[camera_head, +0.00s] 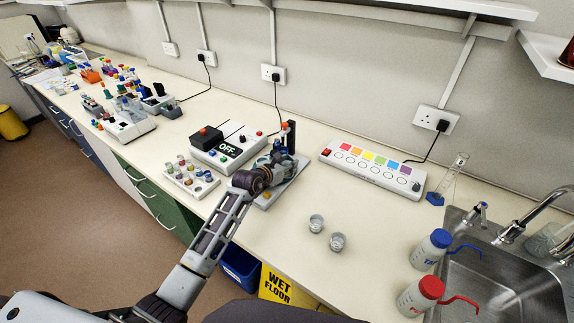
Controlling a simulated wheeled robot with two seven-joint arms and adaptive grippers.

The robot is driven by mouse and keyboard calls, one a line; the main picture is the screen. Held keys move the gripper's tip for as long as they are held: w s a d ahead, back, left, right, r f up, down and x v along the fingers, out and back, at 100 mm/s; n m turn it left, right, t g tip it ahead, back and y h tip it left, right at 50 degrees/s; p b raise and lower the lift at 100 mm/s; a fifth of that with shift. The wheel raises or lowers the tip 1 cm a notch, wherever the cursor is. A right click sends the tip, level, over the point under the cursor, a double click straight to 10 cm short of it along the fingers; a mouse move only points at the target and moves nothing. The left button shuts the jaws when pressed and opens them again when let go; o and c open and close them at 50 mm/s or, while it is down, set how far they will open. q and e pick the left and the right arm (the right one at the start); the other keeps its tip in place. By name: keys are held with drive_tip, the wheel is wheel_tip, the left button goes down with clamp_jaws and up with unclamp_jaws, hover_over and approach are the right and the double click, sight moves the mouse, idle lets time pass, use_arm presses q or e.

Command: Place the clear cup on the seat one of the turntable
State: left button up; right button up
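Two small clear cups stand on the bench right of the arm: one clear cup (316,223) and, just right of and nearer than it, another clear cup (338,242). My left gripper (277,161) is over a grey plate (292,184) with a black upright post (291,137), well to the upper left of both cups. Its fingers are too small and hidden to tell whether they are open or shut, or hold anything. I cannot clearly make out a turntable or its numbered seats; the gripper covers part of that plate. My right gripper is not in view.
A grey box marked OFF (228,150) and a tray of small vials (190,179) are left of the gripper. A white panel with coloured squares (373,168) lies behind the cups. Wash bottles (431,250) and a sink (505,285) are at right. Bench around the cups is clear.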

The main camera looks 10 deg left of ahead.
use_arm(q)
drive_tip(key=shift+o, duration=0.9)
drive_tip(key=shift+r, duration=0.1)
drive_tip(key=shift+s, duration=0.1)
drive_tip(key=shift+b+v, duration=0.45)
drive_tip(key=shift+v, duration=5.5)
